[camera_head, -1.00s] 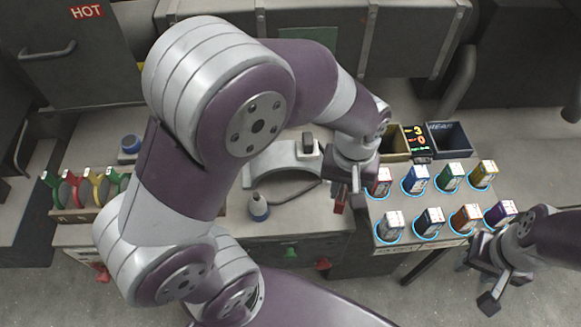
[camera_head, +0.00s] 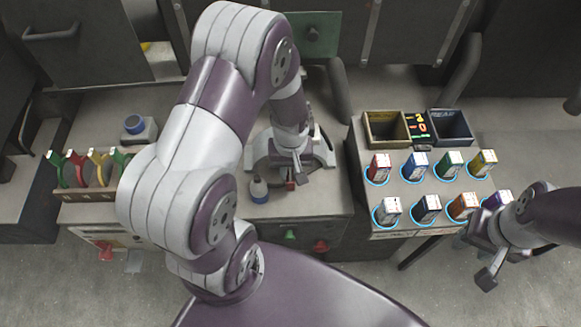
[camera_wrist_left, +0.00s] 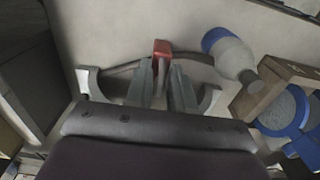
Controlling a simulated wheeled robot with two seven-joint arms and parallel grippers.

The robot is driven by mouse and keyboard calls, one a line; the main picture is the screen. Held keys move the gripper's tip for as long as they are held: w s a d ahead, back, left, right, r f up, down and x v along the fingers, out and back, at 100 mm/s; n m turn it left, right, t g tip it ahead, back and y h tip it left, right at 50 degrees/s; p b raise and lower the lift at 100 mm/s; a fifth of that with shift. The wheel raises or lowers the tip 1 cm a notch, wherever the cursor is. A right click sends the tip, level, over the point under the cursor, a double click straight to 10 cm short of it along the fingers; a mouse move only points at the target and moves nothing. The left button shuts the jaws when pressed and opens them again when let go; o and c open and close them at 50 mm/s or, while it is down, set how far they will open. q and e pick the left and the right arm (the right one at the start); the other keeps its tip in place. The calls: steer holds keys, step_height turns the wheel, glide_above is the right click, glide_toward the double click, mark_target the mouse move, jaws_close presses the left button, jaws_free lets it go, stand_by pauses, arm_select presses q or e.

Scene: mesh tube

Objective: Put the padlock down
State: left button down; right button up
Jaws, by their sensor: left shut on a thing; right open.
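The padlock is a small red block (camera_head: 290,185), and it also shows in the left wrist view (camera_wrist_left: 162,47). My left gripper (camera_head: 298,172) is shut on it, with the red part sticking out past the fingertips. In the left wrist view the two grey fingers (camera_wrist_left: 168,78) point at it. It is over the front of the grey bench (camera_head: 325,204), just right of a bottle. I cannot tell whether it touches the bench top. My right gripper (camera_head: 480,262) is open and empty, low at the right.
Several coloured blocks (camera_head: 415,168) stand in blue rings on the right bench, before two open bins (camera_head: 452,128). A rack (camera_head: 92,194) is at left.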

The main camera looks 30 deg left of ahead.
arm_select(q)
steer(key=shift+w+f, duration=0.2)
steer(key=shift+w, duration=0.05)
steer(key=shift+s+f, duration=0.1)
steer(key=c, duration=1)
jaws_free()
